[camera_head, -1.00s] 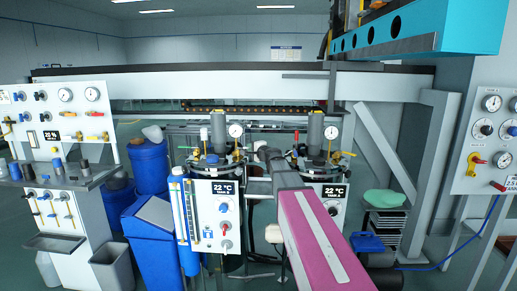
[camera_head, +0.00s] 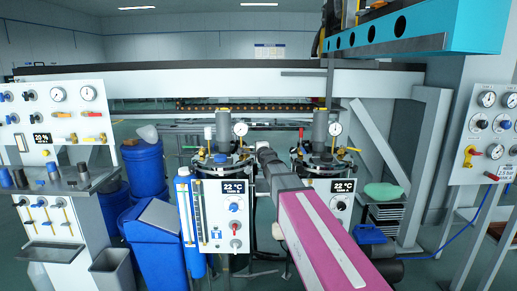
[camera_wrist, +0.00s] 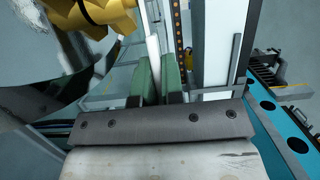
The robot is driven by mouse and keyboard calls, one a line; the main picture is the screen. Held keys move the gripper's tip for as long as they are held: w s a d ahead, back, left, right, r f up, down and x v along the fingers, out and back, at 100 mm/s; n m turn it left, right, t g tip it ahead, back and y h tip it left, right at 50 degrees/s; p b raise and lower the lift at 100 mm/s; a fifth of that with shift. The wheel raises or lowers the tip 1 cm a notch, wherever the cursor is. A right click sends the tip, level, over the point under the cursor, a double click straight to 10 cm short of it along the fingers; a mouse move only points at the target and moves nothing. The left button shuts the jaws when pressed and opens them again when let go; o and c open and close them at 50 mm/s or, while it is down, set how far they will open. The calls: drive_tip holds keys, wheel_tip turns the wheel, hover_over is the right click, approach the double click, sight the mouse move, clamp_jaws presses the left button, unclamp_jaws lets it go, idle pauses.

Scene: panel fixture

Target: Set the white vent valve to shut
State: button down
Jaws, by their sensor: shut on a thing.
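In the wrist view my gripper (camera_wrist: 158,78) has two green fingers closed on a slim white bar (camera_wrist: 153,45), which I take to be the white vent valve's handle. The bar runs up and away between the fingers. In the head view my arm reaches toward the space between the two tanks; its fingers and the held bar cannot be made out there. A white upright handle (camera_head: 207,132) shows on the left tank (camera_head: 221,158); I cannot tell whether it is the same part. The valve's body is not clearly seen.
Yellow clamps (camera_wrist: 95,15) and the curved metal tank lie close left of my fingers. A gauge (camera_head: 240,129) stands on the left tank. The right tank (camera_head: 318,160) has a red handle (camera_head: 301,132). A teal gantry beam (camera_head: 400,30) hangs at upper right.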

idle(0.3)
drive_tip(key=c, duration=1.2)
unclamp_jaws()
drive_tip(key=shift+c, duration=0.2)
drive_tip(key=shift+s, duration=0.1)
drive_tip(key=v, duration=1)
drive_tip(key=shift+s, duration=0.35)
